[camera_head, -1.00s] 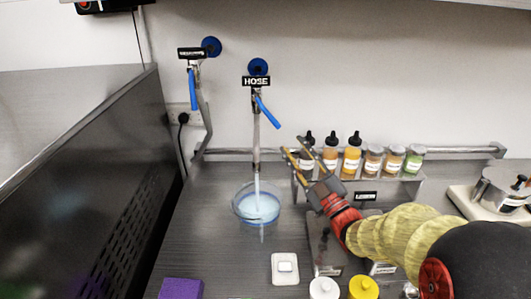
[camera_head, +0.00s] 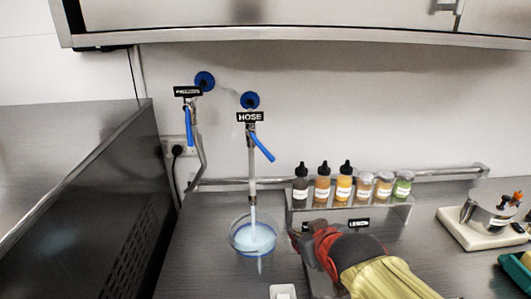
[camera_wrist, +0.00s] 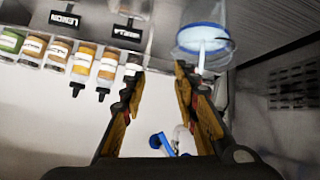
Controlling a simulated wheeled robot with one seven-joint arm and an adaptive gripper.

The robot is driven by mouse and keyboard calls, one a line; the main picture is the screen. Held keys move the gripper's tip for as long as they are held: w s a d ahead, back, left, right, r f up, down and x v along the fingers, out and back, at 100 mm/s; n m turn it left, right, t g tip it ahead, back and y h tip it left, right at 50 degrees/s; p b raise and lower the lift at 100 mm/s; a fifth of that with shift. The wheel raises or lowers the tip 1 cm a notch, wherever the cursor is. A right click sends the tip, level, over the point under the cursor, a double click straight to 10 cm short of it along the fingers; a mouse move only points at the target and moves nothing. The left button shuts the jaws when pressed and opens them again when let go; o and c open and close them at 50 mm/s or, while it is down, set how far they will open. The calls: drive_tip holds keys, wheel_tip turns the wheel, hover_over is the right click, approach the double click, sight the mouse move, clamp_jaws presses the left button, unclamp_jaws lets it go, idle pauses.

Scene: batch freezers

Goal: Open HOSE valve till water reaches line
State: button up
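The HOSE valve has a blue lever (camera_head: 262,148) slanting down to the right below its HOSE sign (camera_head: 250,117). A pale stream runs from the hose pipe (camera_head: 252,180) into a clear round bowl (camera_head: 236,243) holding light-blue water. My gripper (camera_head: 300,235) is right of the bowl and below the lever, apart from both. In the wrist view, my gripper (camera_wrist: 158,72) is open with nothing between its fingers. The bowl (camera_wrist: 203,42) shows beyond the right finger, and a blue lever (camera_wrist: 165,143) shows between the fingers.
A second valve with a blue lever (camera_head: 188,125) hangs left of the HOSE valve. A rack (camera_head: 352,218) of several bottles and jars stands right of the bowl, close to my gripper. A dark metal panel (camera_head: 100,200) borders the counter's left side.

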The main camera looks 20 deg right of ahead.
drive_tip(key=s+a+f+g, duration=0.1)
drive_tip(key=s+a+g, duration=0.15)
drive_tip(key=s, duration=0.35)
drive_tip(key=t+h+p, duration=0.7)
drive_tip(key=t+p, duration=0.1)
drive_tip(key=p, duration=1.5)
approach(267, 155)
drive_tip(key=w, duration=0.3)
drive_tip(key=shift+w, duration=0.4)
drive_tip(key=shift+h, duration=0.4)
drive_tip(key=x, duration=0.5)
drive_tip(key=d+x, duration=0.1)
drive_tip(key=x, duration=0.1)
drive_tip(key=shift+s+d+f+p, duration=0.1)
drive_tip(key=shift+d+f+p, duration=0.1)
drive_tip(key=shift+p, duration=0.2)
drive_tip(key=shift+c, duration=1.2)
clamp_jaws()
